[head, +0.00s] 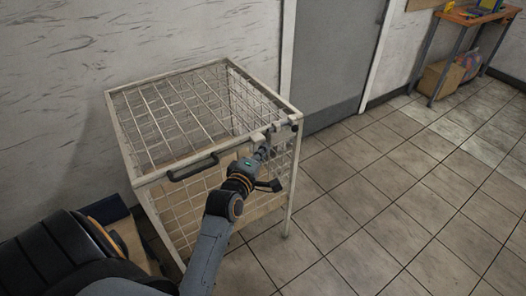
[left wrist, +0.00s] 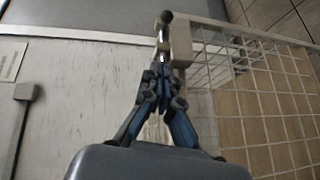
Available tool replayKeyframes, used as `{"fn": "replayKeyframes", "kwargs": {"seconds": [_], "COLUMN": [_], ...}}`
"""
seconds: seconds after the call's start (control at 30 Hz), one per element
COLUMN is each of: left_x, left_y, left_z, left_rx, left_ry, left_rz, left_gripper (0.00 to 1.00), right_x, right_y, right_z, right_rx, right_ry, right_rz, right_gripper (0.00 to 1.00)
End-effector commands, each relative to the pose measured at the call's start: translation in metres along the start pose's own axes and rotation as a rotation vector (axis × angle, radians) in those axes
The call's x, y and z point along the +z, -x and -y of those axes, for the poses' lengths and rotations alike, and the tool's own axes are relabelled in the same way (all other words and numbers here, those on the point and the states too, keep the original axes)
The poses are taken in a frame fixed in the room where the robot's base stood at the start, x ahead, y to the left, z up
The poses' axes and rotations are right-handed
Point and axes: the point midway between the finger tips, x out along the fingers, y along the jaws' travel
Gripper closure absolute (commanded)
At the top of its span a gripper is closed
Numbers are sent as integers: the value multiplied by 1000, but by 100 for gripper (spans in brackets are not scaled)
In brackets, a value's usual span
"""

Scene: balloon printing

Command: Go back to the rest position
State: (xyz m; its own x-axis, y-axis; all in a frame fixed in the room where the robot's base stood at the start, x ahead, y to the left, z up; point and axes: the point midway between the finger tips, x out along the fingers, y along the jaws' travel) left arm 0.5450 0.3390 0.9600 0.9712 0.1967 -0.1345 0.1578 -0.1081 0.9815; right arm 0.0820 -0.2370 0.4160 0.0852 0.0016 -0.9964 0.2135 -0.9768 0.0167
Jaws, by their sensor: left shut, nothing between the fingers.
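A cream metal cage (head: 290,195) with wire mesh sides and a mesh top stands against the wall in the head view. Its top lies flat on the frame. A dark handle (head: 193,167) is on the front top rail. My left gripper (head: 264,148) is at the cage's front right top corner, beside the latch (head: 284,128) there. In the left wrist view, my left gripper (left wrist: 161,66) has its fingers together and empty, close to the latch bar. Whether the fingertips touch it I cannot tell. My right gripper is not in view.
A grey door (head: 338,65) is behind the cage to the right. A small wooden table (head: 478,16) with colourful items stands at the far right, with a cardboard box (head: 440,80) below. The tiled floor (head: 390,200) to the right of the cage is clear.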

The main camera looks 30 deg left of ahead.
Motion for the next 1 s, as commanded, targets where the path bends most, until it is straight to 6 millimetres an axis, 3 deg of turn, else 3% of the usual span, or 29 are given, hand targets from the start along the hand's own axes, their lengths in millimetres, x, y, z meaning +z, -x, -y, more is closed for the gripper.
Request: {"fn": "replayKeyframes", "kwargs": {"seconds": [0.37,0.47,0.57,0.77,0.87,1.0], "left_x": [0,6,23,78,101,126], "left_y": [0,-3,-7,6,30,80], "left_z": [1,14,53,188,257,349], "left_rx": [-1,-26,-95,-304,-398,-513], "left_ry": [-1,-26,-101,-390,-547,-765], "left_rz": [1,13,51,212,317,485], "left_gripper": [100,100,100,100,100,100], "right_x": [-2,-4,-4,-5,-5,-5], "right_y": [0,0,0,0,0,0], "right_z": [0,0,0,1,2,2], "right_rx": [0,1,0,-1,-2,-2], "right_ry": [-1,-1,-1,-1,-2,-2], "right_rz": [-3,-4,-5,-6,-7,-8], "right_gripper": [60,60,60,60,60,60]}}
